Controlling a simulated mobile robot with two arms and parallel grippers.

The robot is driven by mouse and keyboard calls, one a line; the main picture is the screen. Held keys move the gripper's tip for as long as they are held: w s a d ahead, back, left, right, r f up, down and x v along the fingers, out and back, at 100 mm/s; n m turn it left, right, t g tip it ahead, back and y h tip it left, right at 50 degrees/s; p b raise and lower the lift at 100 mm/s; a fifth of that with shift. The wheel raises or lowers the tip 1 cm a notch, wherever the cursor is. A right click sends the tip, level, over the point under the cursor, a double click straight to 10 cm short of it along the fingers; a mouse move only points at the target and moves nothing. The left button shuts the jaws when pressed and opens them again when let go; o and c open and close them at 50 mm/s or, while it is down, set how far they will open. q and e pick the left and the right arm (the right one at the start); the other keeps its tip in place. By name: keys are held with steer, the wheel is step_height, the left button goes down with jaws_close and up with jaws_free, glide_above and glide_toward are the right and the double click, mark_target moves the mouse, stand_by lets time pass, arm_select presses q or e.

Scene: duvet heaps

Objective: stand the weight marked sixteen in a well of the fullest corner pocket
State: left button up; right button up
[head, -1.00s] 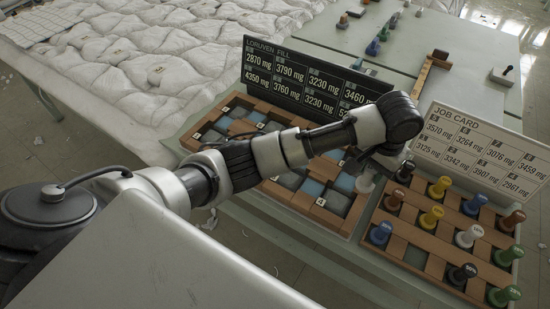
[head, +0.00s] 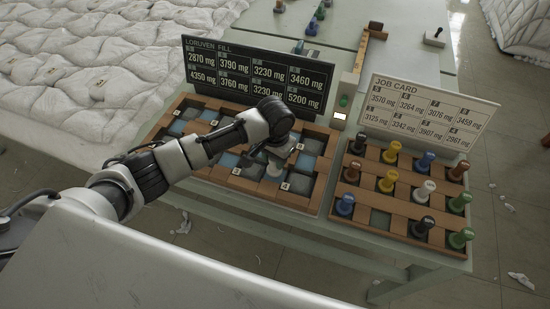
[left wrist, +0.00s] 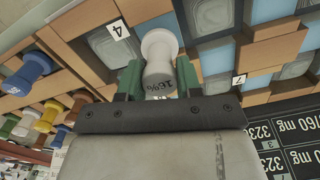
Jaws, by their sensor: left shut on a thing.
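My left gripper (head: 280,155) is over the right part of the wooden tray of wells (head: 262,205). The dark fill board (head: 255,75) behind the tray lists several mg figures; the last, lower right, reads 5200 mg. My right gripper is not in view.
A wooden rack (head: 402,208) right of the tray holds several coloured weights. A white job card (head: 425,110) stands behind it. A small box with a green button (head: 344,101) stands between the boards. Quilted duvets (head: 90,70) lie at left.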

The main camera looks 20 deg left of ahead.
arm_select(q)
steer(key=shift+f, duration=0.65)
steer(key=o, duration=1)
steer(key=shift+f, duration=0.15)
step_height(320, 180, up, 12)
steer(key=shift+r+b, duration=0.15)
steer(key=shift+b, duration=0.2)
